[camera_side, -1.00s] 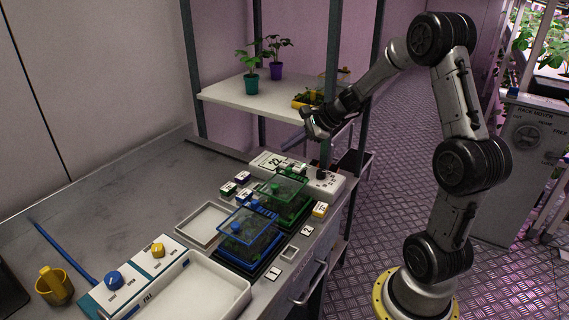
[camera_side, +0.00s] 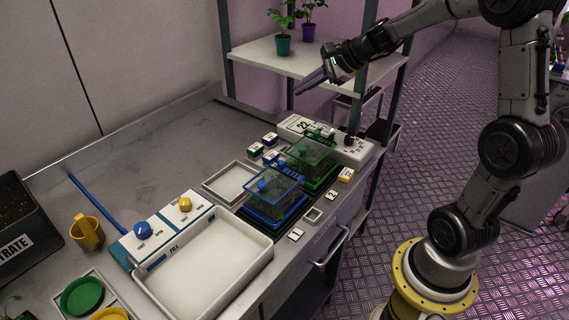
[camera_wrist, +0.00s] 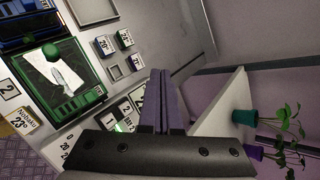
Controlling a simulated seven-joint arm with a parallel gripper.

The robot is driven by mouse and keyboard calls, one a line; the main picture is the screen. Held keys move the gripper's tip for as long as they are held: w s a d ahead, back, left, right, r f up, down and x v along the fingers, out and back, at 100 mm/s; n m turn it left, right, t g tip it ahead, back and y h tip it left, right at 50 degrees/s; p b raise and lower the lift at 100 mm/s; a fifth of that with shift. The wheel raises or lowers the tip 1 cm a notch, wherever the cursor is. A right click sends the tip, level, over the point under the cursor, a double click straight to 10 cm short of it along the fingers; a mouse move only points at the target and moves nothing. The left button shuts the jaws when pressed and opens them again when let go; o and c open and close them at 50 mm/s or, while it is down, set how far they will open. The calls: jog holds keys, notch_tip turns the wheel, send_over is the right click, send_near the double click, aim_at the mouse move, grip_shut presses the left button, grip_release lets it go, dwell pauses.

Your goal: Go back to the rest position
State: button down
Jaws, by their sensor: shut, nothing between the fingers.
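My gripper (camera_side: 311,81) is shut and empty, held in the air above the back right of the bench, in front of the shelf. Its two fingers lie together in the wrist view (camera_wrist: 161,100). My arm reaches in from the right of the side view.
The bench holds a blue lidded box (camera_side: 272,200), a green lidded box (camera_side: 313,160), a white control box (camera_side: 352,150) and a large white tray (camera_side: 262,262). A shelf (camera_side: 262,55) bears a teal pot (camera_side: 283,45) and a purple pot (camera_side: 308,32). A yellow mug (camera_side: 87,233) stands left.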

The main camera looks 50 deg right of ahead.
jog(key=s+a+r+n+g+y, duration=0.1)
jog(key=s+a+r+n, duration=0.2)
jog(key=s+a+n, duration=0.5)
jog(key=s+a+r+n+g, duration=0.1)
jog(key=s+a+r+n, duration=0.25)
jog(key=s+a, duration=0.45)
jog(key=s+d+f+n+g+h, duration=0.1)
jog(key=s+d+f+n+h, duration=0.1)
jog(key=s+f+n, duration=0.5)
jog(key=s+n+h, duration=0.1)
jog(key=s+n, duration=0.3)
jog(key=shift+g+h, duration=0.3)
jog(key=shift+g, duration=0.1)
